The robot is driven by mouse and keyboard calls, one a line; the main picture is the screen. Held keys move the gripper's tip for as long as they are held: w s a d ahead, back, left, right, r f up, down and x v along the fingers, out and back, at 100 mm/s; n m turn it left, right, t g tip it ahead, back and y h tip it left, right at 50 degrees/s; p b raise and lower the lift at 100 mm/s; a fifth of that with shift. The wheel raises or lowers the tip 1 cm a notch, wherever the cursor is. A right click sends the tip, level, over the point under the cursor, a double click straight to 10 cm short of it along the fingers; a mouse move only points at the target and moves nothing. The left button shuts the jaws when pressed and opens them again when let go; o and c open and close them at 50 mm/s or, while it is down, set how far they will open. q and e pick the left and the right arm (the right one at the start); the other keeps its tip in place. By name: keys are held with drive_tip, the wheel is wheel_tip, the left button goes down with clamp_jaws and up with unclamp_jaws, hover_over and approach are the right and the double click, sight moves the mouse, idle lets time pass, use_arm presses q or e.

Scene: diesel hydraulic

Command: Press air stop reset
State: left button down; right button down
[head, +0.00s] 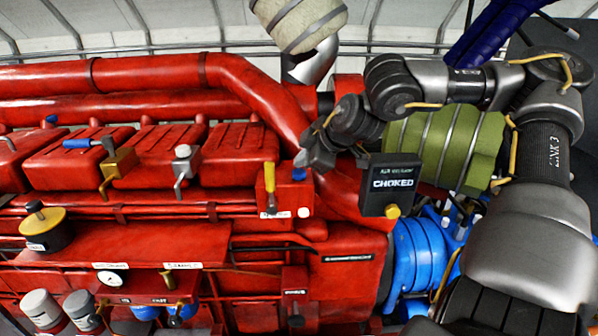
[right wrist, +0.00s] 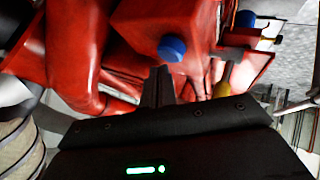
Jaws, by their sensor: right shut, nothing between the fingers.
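A round blue button (head: 300,158) shows on the upper right of a small red box (head: 288,198) beside the red engine. No readable label confirms that it is the air stop reset. My right gripper (head: 313,150) is just to the right of the button in the head view and partly overlaps that area. In the right wrist view a blue button (right wrist: 172,48) on a red housing lies just beyond the tips of my shut right gripper (right wrist: 158,72). The fingers hold nothing. I cannot tell whether they touch the button. My left gripper is not in view.
A yellow-handled lever (head: 269,178) stands left of the blue button. A black box marked CHOKED (head: 390,180) with a yellow knob (head: 391,211) hangs to the right. A green strapped cylinder (head: 445,145) lies behind my right arm. Red pipes (head: 150,75) run above.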

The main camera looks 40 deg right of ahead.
drive_tip(key=shift+s+f+b, duration=0.1)
drive_tip(key=shift+f+b, duration=0.45)
drive_tip(key=shift+f, duration=0.3)
idle(0.4)
drive_tip(key=shift+w+d+r+p, duration=0.1)
drive_tip(key=shift+w+r+p, duration=0.05)
drive_tip(key=shift+r+p, duration=0.25)
drive_tip(key=shift+w+d+r+p, duration=0.1)
drive_tip(key=shift+r+p, duration=0.15)
drive_tip(key=shift+r, duration=0.25)
drive_tip(key=shift+s+r, duration=0.1)
drive_tip(key=shift+s, duration=0.1)
